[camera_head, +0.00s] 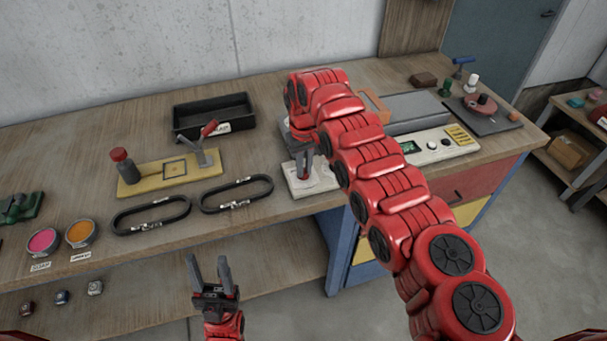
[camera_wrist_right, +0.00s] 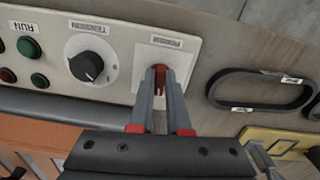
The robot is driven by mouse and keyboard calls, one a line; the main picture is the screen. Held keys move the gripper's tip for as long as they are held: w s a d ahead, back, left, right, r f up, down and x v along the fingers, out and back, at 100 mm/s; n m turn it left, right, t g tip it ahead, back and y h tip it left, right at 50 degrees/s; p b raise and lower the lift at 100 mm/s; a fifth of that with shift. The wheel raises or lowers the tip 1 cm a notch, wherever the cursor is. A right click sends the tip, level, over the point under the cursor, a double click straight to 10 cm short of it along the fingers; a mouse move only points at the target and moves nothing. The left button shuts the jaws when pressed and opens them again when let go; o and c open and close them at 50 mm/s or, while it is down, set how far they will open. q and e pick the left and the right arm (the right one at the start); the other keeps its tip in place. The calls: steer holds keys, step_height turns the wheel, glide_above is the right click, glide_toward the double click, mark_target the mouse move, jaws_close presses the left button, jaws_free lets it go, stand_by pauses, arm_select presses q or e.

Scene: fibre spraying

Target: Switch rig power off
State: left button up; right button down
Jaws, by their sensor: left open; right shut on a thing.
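The control panel (camera_wrist_right: 118,85) is a pale plate with a black tension knob (camera_wrist_right: 87,66), round green and red buttons (camera_wrist_right: 29,47), and a red power switch (camera_wrist_right: 159,68) on a white labelled plate. My right gripper (camera_wrist_right: 158,84) is shut on the red power switch, its fingers partly covering it. In the head view my right gripper (camera_head: 303,172) points down at the panel's left end (camera_head: 322,184); my right arm hides much of the panel. My left gripper (camera_head: 208,268) is open and empty, in front of the bench's front edge.
Two black belt loops (camera_head: 237,207) lie left of the panel. A yellow board (camera_head: 150,188) with a red-capped post and a lever clamp stands beyond them. A black tray (camera_head: 185,133) is behind. Orange and pink pots (camera_head: 80,232) sit further left.

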steer(key=n+b, duration=0.1)
steer(key=n, duration=0.1)
steer(key=shift+f+n+b, duration=0.15)
steer(key=shift+n+b, duration=0.15)
steer(key=shift+b, duration=0.05)
steer(key=shift+w+d+n+b, duration=0.1)
steer(key=shift+n+b, duration=0.4)
steer(key=shift+n, duration=1)
steer(key=c, duration=0.9)
jaws_free()
steer(key=shift+r, duration=0.25)
